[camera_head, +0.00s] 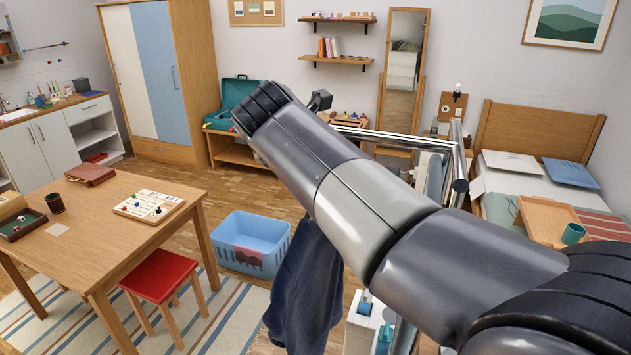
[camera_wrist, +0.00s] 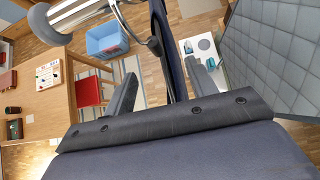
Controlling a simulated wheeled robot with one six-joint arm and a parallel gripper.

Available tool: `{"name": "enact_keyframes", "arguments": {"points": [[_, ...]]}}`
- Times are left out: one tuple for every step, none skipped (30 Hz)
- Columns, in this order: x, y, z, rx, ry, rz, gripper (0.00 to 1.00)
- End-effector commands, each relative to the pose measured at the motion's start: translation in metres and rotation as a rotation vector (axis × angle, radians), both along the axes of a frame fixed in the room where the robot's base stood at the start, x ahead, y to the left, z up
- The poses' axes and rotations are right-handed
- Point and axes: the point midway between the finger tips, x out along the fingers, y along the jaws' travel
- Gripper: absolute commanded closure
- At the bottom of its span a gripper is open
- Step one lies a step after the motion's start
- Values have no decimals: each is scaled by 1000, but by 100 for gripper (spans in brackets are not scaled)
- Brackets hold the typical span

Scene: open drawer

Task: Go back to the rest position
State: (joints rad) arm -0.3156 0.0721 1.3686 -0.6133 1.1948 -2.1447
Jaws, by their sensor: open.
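My gripper (camera_wrist: 161,68) shows in the wrist view with its two grey fingers spread apart. A strip of dark blue cloth shows between and beyond them, and I cannot tell whether it touches either finger. In the head view my arm crosses from the lower right to the upper middle, and the gripper cannot be made out. The dark blue cloth (camera_head: 305,285) hangs below my arm there.
A wooden table (camera_head: 110,225) with a game board (camera_head: 148,205) stands at the left, a red stool (camera_head: 160,277) beside it. A blue basket (camera_head: 250,243) sits on the floor. A metal rail (camera_head: 400,137) runs behind my arm. A bed (camera_head: 530,185) is at the right.

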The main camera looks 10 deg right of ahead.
Motion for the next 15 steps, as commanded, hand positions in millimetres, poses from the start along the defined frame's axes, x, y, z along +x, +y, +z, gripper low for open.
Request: {"name": "enact_keyframes", "arguments": {"points": [[-6, 5, 7, 1, -4, 4, 46], [-9, 7, 11, 1, -4, 4, 46], [-13, 9, 16, 1, -3, 3, 46], [-16, 11, 19, 1, -3, 3, 46], [-18, 12, 22, 0, -4, 3, 46], [-21, 14, 25, -1, -2, 2, 46], [-23, 15, 27, -1, -2, 2, 46], [-25, 16, 29, -1, -2, 2, 46], [-26, 17, 31, -1, -1, 1, 46], [-27, 17, 32, -1, 0, 1, 46], [-28, 17, 33, -1, 0, 1, 46], [-29, 17, 34, -1, -1, 0, 46], [-29, 17, 34, -1, -1, 0, 46], [-29, 17, 34, -1, -1, 0, 46], [-29, 17, 34, -1, 0, -1, 46]]}}
